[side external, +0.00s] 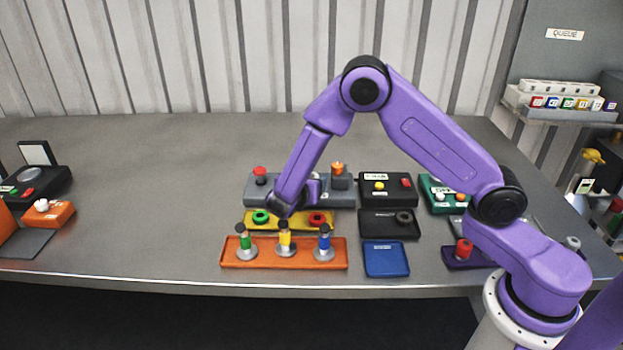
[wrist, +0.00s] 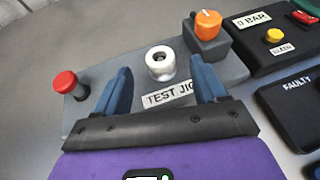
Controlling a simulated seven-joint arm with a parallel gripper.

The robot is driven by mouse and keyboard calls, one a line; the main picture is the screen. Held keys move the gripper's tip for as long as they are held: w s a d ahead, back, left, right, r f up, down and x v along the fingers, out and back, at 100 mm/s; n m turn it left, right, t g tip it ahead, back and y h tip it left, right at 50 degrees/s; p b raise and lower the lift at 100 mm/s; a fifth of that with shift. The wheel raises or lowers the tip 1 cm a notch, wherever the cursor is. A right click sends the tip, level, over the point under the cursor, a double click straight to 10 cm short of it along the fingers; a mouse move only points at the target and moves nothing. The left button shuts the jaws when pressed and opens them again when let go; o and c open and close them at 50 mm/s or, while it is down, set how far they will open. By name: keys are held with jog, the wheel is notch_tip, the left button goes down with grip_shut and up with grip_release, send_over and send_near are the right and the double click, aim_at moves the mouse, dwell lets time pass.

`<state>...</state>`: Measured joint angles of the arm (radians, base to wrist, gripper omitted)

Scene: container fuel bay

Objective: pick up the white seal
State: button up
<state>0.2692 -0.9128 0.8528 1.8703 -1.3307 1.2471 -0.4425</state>
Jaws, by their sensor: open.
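The white seal (wrist: 160,64) is a thick white ring with a dark centre hole. It sits on top of the grey test jig (wrist: 235,68), between a red knob and an orange knob. My gripper (wrist: 160,72) is open, its two blue fingers apart on either side of the seal in the wrist view. I cannot tell how high the fingers are above the jig. In the side external view, my gripper (side external: 287,207) is over the front of the jig (side external: 339,198), and the seal is hidden behind my arm.
The red knob (wrist: 66,83) and orange knob (wrist: 207,26) stand up from the jig. In front are a yellow tray (side external: 291,227) with green and red rings and an orange tray (side external: 265,262) with several coloured cylinders. Black boxes and a blue tray (side external: 386,259) are to the right.

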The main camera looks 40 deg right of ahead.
jog(key=shift+x, duration=1.6)
jog(key=c, duration=1.1)
jog(key=shift+r, duration=0.1)
